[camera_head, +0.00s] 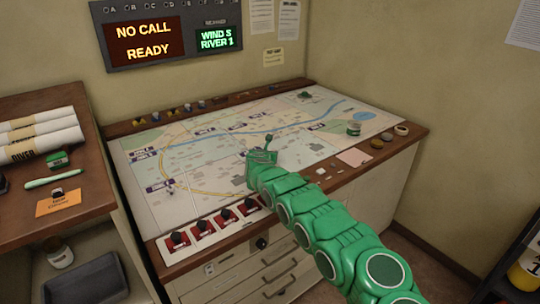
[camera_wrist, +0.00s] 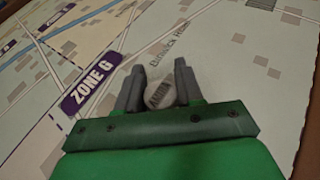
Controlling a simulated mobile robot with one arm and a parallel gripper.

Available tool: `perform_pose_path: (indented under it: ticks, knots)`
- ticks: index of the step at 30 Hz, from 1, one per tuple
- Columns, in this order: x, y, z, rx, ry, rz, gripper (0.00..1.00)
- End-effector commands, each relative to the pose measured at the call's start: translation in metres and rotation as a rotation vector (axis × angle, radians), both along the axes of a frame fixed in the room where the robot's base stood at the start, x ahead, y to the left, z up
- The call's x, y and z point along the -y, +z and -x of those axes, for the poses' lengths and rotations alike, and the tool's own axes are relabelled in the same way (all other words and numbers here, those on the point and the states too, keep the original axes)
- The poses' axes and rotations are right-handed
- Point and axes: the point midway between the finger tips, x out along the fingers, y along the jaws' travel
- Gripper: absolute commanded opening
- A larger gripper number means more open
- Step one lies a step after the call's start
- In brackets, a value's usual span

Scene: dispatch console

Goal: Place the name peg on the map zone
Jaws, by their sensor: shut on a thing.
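My gripper (camera_wrist: 160,80) is shut on the name peg (camera_wrist: 160,95). The peg is a pale, round-topped piece with small dark lettering, too blurred to read for certain. In the wrist view the peg and fingertips are over the map (camera_wrist: 232,85), beside the purple ZONE G label (camera_wrist: 92,83), which lies to their left. Whether the peg's underside touches the map is hidden. In the head view my gripper (camera_head: 266,148) is over the middle of the map table (camera_head: 225,165), and the peg itself cannot be made out there.
Red switches (camera_head: 203,229) line the map's front left edge. Small pieces stand along the back ledge (camera_head: 203,103). A side shelf with paper rolls (camera_head: 40,137) stands at the left.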

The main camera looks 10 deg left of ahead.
Motion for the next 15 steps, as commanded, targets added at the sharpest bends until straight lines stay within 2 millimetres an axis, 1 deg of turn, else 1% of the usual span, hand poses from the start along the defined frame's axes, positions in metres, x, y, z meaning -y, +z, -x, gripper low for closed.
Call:
perform_pose_path:
  ticks: [12,13,15]
  knots:
    - [-0.0001,-0.0026,-0.0001,0.002,0.0,0.0,0.08]
    - [-0.0001,-0.003,-0.0001,0.002,0.0,0.0,0.38]
    - [-0.0001,-0.0025,-0.0002,0.002,0.0,-0.001,0.48]
